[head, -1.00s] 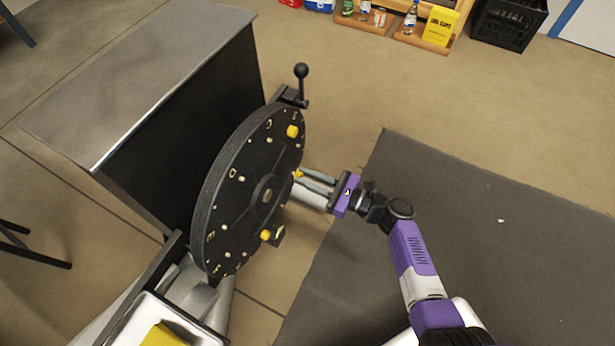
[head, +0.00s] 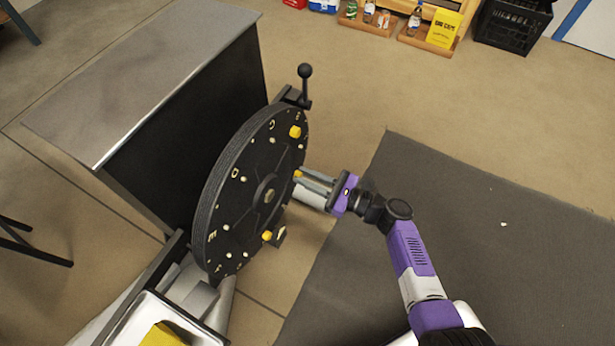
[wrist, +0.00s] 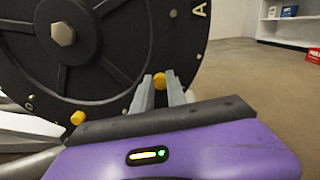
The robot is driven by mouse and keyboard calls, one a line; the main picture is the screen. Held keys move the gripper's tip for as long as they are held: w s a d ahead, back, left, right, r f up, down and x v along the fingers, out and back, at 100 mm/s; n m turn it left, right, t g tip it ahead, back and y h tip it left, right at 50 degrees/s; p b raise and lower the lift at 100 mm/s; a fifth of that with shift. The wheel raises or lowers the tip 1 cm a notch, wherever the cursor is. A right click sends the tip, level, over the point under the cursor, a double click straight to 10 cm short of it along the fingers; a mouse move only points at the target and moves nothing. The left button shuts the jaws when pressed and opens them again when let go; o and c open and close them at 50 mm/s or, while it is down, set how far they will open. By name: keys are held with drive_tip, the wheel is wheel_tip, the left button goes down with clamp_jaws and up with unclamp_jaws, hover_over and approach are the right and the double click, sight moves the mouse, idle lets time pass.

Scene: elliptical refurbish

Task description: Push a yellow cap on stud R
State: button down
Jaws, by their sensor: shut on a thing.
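The black round disc (head: 245,190) stands upright with pale studs, yellow letters and a hex bolt at its centre. My gripper (head: 300,176) reaches its right edge and is shut on a yellow cap (wrist: 159,80), at the disc's face in the wrist view. Whether that cap touches a stud is hidden by the fingers. Another yellow cap (head: 295,131) sits near the disc's top and another yellow cap (head: 267,236) low on it; a cap (wrist: 77,117) also shows at left in the wrist view. I cannot read which letter is R.
A black lever with a ball knob (head: 305,72) rises behind the disc. A metal-topped cabinet (head: 130,70) stands to the left. A tray with yellow contents (head: 165,335) is at the lower left. A dark mat (head: 470,230) covers the floor at right.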

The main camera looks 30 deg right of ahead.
drive_tip(key=c, duration=1.3)
unclamp_jaws()
drive_tip(key=shift+o, duration=0.2)
drive_tip(key=p+v, duration=0.2)
drive_tip(key=v, duration=0.5)
drive_tip(key=shift+s+d+p, duration=0.2)
drive_tip(key=shift+s+p, duration=0.1)
